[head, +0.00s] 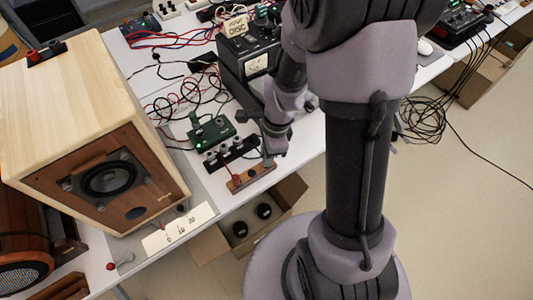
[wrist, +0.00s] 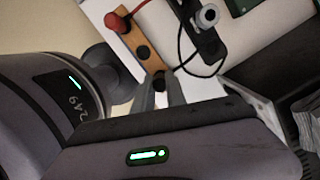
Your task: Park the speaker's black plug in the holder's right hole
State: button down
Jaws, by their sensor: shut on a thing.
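The wooden holder (head: 250,178) lies near the table's front edge, and it also shows in the wrist view (wrist: 130,38). The red plug (head: 236,181) stands in its left part. A dark round spot shows mid-holder in the wrist view. My gripper (head: 268,160) is over the holder's right end. In the wrist view its fingertips (wrist: 156,92) are shut on the black plug (wrist: 159,80), of which only a small dark part shows. The fingers hide the right hole, so I cannot tell whether the plug is in it. The wooden speaker (head: 95,130) stands at the left.
A black strip with grey knobs (head: 230,152) lies just behind the holder, with a green board (head: 212,132) beyond it. A black cable (wrist: 182,52) loops close to my fingers. An open cardboard box (head: 225,244) stands below the table edge.

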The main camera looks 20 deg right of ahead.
jog(key=shift+f+b, duration=0.35)
jog(key=shift+f, duration=0.2)
jog(key=c, duration=1.3)
grip_release()
jog(key=shift+r, duration=0.1)
notch_tip(320, 180, up, 8)
jog(key=p, duration=0.7)
jog(key=shift+f, duration=0.3)
